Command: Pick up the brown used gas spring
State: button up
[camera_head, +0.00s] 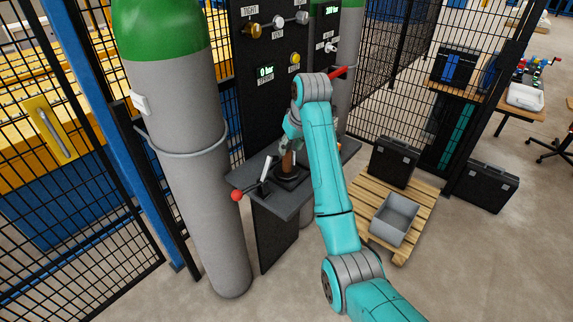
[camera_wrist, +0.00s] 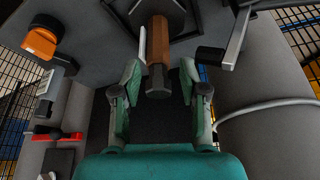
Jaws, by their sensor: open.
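The brown gas spring (camera_wrist: 158,55) stands in a dark holder on a grey shelf, with its darker end toward my gripper in the wrist view. In the head view the brown gas spring (camera_head: 287,160) is partly hidden by my arm. My gripper (camera_wrist: 158,82) is open, with one finger on each side of the spring's near end. I see a gap on both sides, so the fingers do not seem to touch it. In the head view my gripper (camera_head: 291,135) is small and mostly covered by my wrist.
A dark panel (camera_head: 262,100) with valves and gauges stands behind. A tall grey cylinder with a green top (camera_head: 180,140) is at left. A pallet (camera_head: 418,210) holds a grey bin (camera_head: 394,219) and a black case (camera_head: 394,161).

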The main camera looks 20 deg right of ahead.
aim_at(288, 151)
jog(key=shift+w+x, duration=0.2)
jog(key=shift+x, duration=1.4)
jog(key=shift+w+x, duration=0.2)
jog(key=shift+x, duration=1.4)
jog(key=shift+r, duration=0.25)
grip_shut()
